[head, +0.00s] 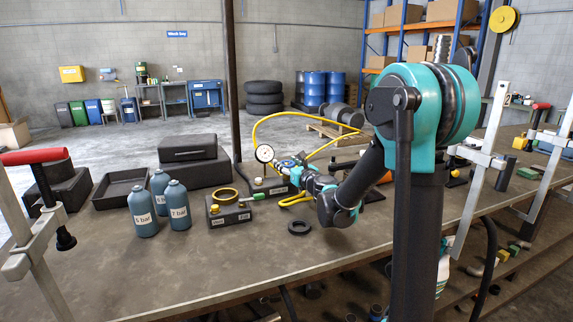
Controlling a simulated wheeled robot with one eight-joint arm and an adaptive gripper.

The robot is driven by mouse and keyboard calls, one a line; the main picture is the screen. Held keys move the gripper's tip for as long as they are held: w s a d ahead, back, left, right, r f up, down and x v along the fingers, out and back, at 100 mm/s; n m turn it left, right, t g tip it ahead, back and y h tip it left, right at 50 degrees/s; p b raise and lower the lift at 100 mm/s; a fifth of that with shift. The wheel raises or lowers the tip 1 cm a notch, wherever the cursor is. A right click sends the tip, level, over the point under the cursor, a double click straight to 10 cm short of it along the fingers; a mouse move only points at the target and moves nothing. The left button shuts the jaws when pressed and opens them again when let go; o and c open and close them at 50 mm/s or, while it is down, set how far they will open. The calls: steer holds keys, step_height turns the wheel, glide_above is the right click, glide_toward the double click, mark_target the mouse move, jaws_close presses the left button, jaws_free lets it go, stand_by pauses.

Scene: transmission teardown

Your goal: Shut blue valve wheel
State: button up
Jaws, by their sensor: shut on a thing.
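A blue valve wheel (286,163) shows small beside the round white pressure gauge (264,153), behind the middle of the workbench. My gripper (296,166) is at the wheel, with its fingers closed on it. The fingers and part of the wheel overlap at this distance, so the wheel's turn position cannot be read. The gauge stands upright above a dark labelled block (270,188). The gauge's needle is too small to read.
Teal bottles (175,205) and a black tray (120,188) stand left on the bench (190,268). A dark block (228,210) with a yellow ring stands near the gauge. A yellow hose (300,115) loops behind. A black ring (299,255) lies in front; the front middle is mostly clear.

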steer(key=shift+c, duration=1.3)
steer(key=shift+h, duration=0.3)
steer(key=m+t+h, duration=0.1)
steer(key=m+h, duration=0.1)
steer(key=m+t+h, duration=0.1)
steer(key=h, duration=0.2)
steer(key=shift+a+m, duration=0.15)
steer(key=shift+m, duration=0.25)
steer(key=m+h, duration=0.2)
steer(key=h, duration=0.2)
steer(key=m+h, duration=0.3)
steer(key=h, duration=0.1)
steer(key=shift+d, duration=0.2)
steer(key=shift+m+g+h, duration=0.3)
steer(key=shift+h, duration=0.1)
steer(key=o, duration=1.2)
steer(key=shift+d, duration=0.1)
